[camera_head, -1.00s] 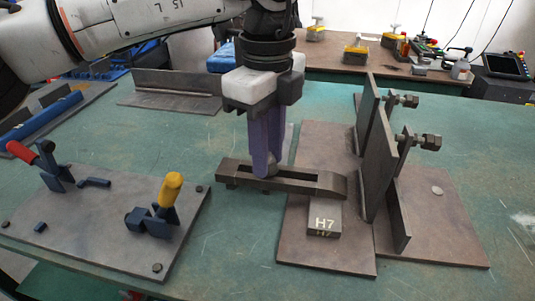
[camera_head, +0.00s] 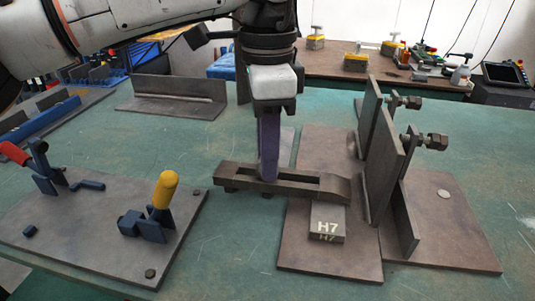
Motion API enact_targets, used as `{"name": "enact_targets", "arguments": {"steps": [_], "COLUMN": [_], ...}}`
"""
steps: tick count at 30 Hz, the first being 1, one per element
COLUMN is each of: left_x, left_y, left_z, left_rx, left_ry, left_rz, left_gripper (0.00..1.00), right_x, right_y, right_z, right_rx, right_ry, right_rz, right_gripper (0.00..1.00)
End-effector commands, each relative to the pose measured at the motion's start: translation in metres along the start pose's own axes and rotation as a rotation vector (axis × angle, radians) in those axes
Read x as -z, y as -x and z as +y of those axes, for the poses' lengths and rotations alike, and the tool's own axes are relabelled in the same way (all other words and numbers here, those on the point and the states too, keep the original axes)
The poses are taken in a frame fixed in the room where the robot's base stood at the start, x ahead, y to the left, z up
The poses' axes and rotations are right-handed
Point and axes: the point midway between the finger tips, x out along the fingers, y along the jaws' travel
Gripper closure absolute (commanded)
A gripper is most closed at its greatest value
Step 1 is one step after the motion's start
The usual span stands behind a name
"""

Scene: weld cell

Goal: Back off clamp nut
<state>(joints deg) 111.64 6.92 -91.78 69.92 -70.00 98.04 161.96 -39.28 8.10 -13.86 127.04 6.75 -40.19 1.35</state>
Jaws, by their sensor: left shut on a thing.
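A dark slotted clamp bar (camera_head: 232,175) lies across the edge of a brown steel plate, its right end over a block marked H7 (camera_head: 326,222). My left gripper (camera_head: 268,176) points straight down on the middle of the bar, at its slot. Its purple fingers are shut on the clamp nut, which they hide in this view. One finger shows in front and covers most of the other. My right gripper is not in view.
The brown plate (camera_head: 320,262) carries upright plates (camera_head: 385,165) with bolts (camera_head: 436,141) at right. A fixture plate (camera_head: 95,235) with red and yellow handled toggle clamps is at left. An angle piece (camera_head: 175,97) lies behind. Green table between is clear.

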Motion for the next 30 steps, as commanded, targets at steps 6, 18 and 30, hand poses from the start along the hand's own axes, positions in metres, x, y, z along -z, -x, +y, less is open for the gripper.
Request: {"name": "enact_targets", "arguments": {"steps": [6,18,30], "left_x": [-0.0005,-0.0006,-0.0002], "left_y": [0.0011,0.0011,0.0017], "left_z": [-0.0010,-0.0009,-0.0003], "left_rx": [0.004,0.003,0.001], "left_ry": [0.032,0.035,0.033], "left_rz": [0.000,-0.001,0.000], "left_gripper": [0.98,0.73,0.57], "right_x": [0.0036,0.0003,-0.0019], "right_y": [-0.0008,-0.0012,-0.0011], "right_z": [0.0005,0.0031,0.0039], "right_rx": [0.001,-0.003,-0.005], "right_ry": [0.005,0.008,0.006], "right_rz": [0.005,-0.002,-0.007], "right_gripper": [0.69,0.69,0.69]}}
